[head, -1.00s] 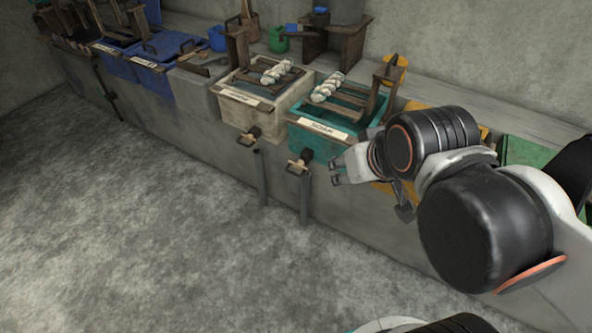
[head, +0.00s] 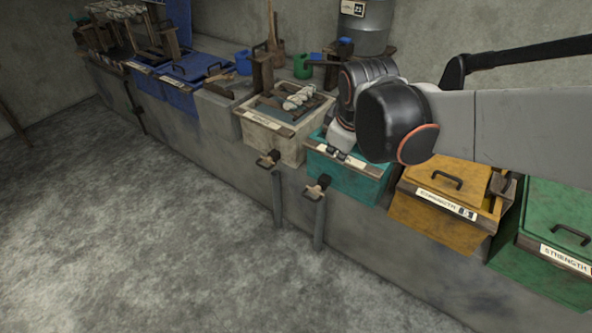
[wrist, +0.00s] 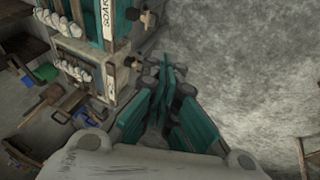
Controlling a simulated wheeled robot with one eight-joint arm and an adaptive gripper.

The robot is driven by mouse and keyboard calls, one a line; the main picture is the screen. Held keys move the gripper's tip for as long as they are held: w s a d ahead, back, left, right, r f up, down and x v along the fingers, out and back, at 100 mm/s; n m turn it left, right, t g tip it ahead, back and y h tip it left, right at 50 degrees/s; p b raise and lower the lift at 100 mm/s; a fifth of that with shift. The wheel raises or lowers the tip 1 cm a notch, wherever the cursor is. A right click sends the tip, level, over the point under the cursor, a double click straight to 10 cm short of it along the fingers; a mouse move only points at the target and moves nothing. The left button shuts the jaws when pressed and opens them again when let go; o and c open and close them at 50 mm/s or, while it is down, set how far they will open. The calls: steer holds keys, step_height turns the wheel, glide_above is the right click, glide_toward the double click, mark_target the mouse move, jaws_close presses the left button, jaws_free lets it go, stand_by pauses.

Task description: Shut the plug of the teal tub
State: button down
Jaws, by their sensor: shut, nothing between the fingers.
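The teal tub (head: 345,181) stands in the row of tubs along the concrete ledge, partly hidden behind my arm in the head view. Its plug (head: 318,187) is a dark fitting with a wooden handle on the ledge front, above a grey pipe. In the wrist view the tub (wrist: 123,22) is at the top left, with a plug (wrist: 147,17) beside it. My gripper (head: 341,155) appears in front of the tub's label rim in the head view. It is shut and empty, apart from the plug; its fingers (wrist: 166,68) meet in the wrist view.
A cream tub (head: 272,138) with its own plug (head: 268,159) stands to the left. A yellow lidded tub (head: 440,205) and a green tub (head: 556,235) stand to the right. Pipes (head: 319,222) run down the ledge front. The floor (head: 150,240) is open.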

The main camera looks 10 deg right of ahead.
steer(key=w+a+f+n+g+p, duration=0.15)
steer(key=w+a+f+n, duration=0.25)
steer(key=w+f+n, duration=0.8)
steer(key=w+a+f+n+g+h+p, duration=0.1)
steer(key=w+a+f+n, duration=0.2)
steer(key=f, duration=0.8)
steer(key=w+f+n+g, duration=0.1)
steer(key=w+f+n, duration=0.25)
steer(key=f, duration=0.75)
steer(key=w+d+f+b, duration=0.2)
steer(key=f, duration=0.3)
steer(key=w+d+f+b, duration=0.2)
steer(key=w+f+b, duration=0.1)
steer(key=f, duration=0.3)
steer(key=shift+m, duration=0.45)
steer(key=shift+d, duration=0.1)
